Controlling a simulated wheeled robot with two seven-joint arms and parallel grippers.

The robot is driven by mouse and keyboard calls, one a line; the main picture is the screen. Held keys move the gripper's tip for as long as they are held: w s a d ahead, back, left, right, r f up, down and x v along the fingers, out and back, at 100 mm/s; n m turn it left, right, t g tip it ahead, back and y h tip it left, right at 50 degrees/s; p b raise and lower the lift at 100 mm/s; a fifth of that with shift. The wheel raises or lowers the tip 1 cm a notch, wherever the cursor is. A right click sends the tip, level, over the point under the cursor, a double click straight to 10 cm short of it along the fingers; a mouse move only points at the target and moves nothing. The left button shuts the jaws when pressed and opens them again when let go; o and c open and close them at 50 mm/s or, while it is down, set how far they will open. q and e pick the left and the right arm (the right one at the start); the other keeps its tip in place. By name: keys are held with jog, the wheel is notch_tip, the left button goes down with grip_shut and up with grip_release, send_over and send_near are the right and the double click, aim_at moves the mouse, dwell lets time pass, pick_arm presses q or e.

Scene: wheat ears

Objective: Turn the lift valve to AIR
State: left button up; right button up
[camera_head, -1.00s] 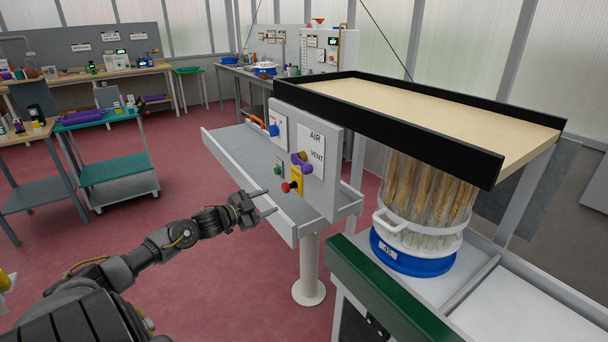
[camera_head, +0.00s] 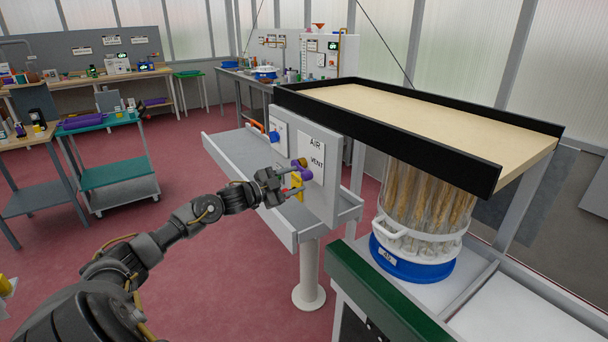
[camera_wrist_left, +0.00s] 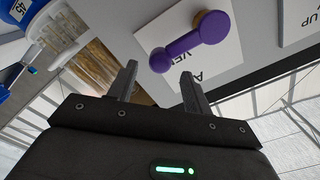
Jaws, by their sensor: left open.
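The lift valve's purple lever (camera_head: 303,173) is on a white plate (camera_head: 322,163) marked AIR and VENT, on the upright grey panel. A brown part shows beside the lever in the head view. In the left wrist view the lever (camera_wrist_left: 188,42) has two rounded ends; the lower-left one is just beyond my fingertips. I cannot tell firmly which mark the lever points to. My left gripper (camera_head: 288,182) is open and empty, in front of the plate; its fingers also show in the left wrist view (camera_wrist_left: 159,78), apart. My right gripper is out of view.
A yellow part (camera_head: 297,187) sits below the lever, partly behind my gripper. A blue knob (camera_head: 274,137) is farther left on the panel. A grey tray (camera_head: 232,148) juts out below. A clear drum of wheat ears (camera_head: 420,205) stands right, under a black-edged tabletop (camera_head: 440,110).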

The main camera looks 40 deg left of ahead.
aim_at(303, 178)
pick_arm(q)
jog(key=shift+p+x, duration=0.45)
jog(key=shift+x, duration=1.7)
jog(key=shift+d+f, duration=0.1)
jog(key=shift+d, duration=0.05)
grip_shut()
